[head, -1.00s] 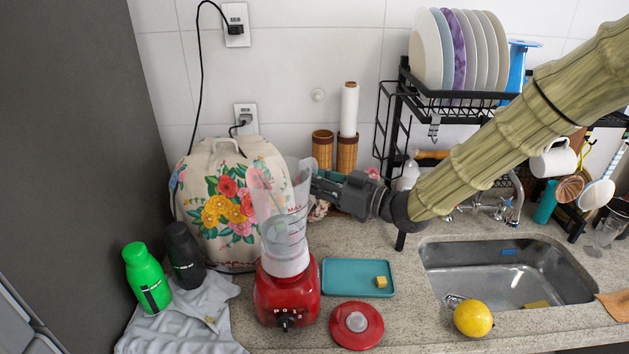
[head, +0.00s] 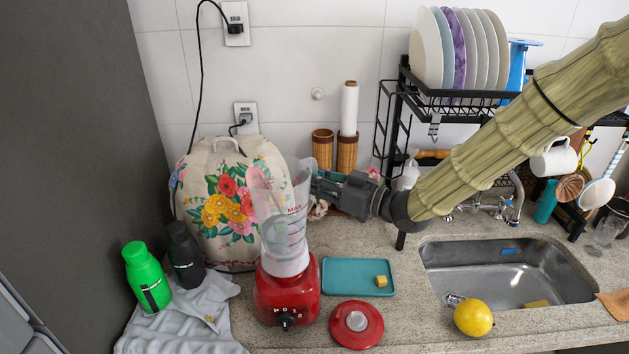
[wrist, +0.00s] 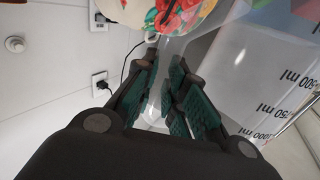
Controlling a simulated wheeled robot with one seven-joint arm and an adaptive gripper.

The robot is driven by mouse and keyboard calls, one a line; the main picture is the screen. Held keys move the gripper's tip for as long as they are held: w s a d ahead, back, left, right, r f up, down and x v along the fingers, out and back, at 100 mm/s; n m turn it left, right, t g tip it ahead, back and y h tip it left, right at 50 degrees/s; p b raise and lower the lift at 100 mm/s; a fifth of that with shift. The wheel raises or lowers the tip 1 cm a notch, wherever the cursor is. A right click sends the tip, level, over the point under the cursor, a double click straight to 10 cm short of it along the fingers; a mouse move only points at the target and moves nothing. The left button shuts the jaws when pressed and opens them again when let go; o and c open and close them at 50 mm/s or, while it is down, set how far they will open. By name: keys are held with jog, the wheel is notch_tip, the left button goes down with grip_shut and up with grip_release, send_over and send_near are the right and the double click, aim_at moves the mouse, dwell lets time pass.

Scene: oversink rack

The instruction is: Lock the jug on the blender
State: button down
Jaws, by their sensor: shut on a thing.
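The clear jug (head: 284,222) with measuring marks stands on the red blender base (head: 287,298), its white collar at the top of the base. Whether the collar is locked cannot be told. My gripper (head: 316,184) is at the upper right side of the jug, shut on it. In the wrist view my gripper (wrist: 168,98) has its teal finger pads on either side of a clear part that looks like the jug's handle. The jug's marked wall (wrist: 285,92) fills the right of that view. The red lid (head: 356,325) lies on the counter, right of the base.
A teal tray (head: 345,278) with a small yellow block is right of the base. A flowered cover (head: 222,205) stands close behind left. Green (head: 147,277) and black (head: 185,255) bottles stand left on a cloth. A yellow fruit (head: 473,318) is by the sink (head: 510,272).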

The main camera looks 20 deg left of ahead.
aim_at(314, 198)
jog(key=shift+f+b, duration=0.95)
jog(key=shift+f, duration=0.6)
dwell(0.5)
jog(key=shift+d, duration=0.1)
jog(key=shift+s+d+m+t+h+b, duration=0.25)
jog(key=shift+m+t+b, duration=0.15)
jog(key=shift+t, duration=0.2)
jog(key=shift+s+d+m+t+h+b, duration=0.15)
jog(key=shift+d+m+t+b, duration=0.1)
jog(key=shift+m+t+b, duration=0.25)
jog(key=shift+s+d+f+m+t+h+b, duration=0.1)
jog(key=shift+s+d+m+t+h+b, duration=0.25)
jog(key=shift+t, duration=0.25)
jog(key=shift+s+d+m+t+h+b, duration=0.1)
jog(key=shift+d+m+t+h+b, duration=0.15)
jog(key=shift+m+t+b, duration=0.25)
jog(key=shift+t, duration=0.3)
